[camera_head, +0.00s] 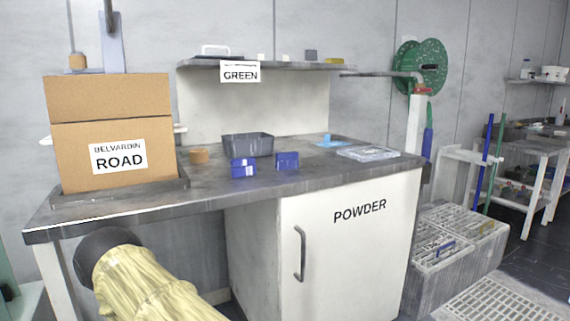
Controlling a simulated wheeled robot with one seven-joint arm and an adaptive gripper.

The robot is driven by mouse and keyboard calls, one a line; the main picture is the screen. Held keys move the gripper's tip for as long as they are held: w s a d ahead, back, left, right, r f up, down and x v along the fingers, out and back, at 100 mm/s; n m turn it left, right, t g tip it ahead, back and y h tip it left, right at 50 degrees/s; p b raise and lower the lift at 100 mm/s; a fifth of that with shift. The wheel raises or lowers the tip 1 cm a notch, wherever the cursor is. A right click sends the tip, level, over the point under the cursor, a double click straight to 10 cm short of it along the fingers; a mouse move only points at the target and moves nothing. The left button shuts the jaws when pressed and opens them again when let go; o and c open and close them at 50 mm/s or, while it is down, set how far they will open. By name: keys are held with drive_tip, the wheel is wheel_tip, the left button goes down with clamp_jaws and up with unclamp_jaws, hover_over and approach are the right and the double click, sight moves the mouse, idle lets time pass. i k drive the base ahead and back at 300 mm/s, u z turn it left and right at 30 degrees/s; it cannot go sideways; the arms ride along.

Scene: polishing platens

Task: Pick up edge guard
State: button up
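I cannot tell for sure which thing is the edge guard. Two small dark blue pieces stand near the front of the grey worktop (215,196). The left blue piece (243,168) is just in front of a grey open bin (248,145). The right blue piece (287,160) stands a short gap to its right. A light blue flat item (328,141) lies farther back to the right. My gripper is not in view, and nothing is seen holding any of these pieces.
A cardboard box (75,150) stands in a dark tray at the worktop's left. A brown tape roll (199,156) and a clear flat case (368,153) lie on the worktop. A shelf (290,66) overhangs its back. The front strip is clear. Grey crates (430,285) stand right of the cabinet (350,255).

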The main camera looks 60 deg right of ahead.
sight(289, 159)
drive_tip(key=z, duration=1.8)
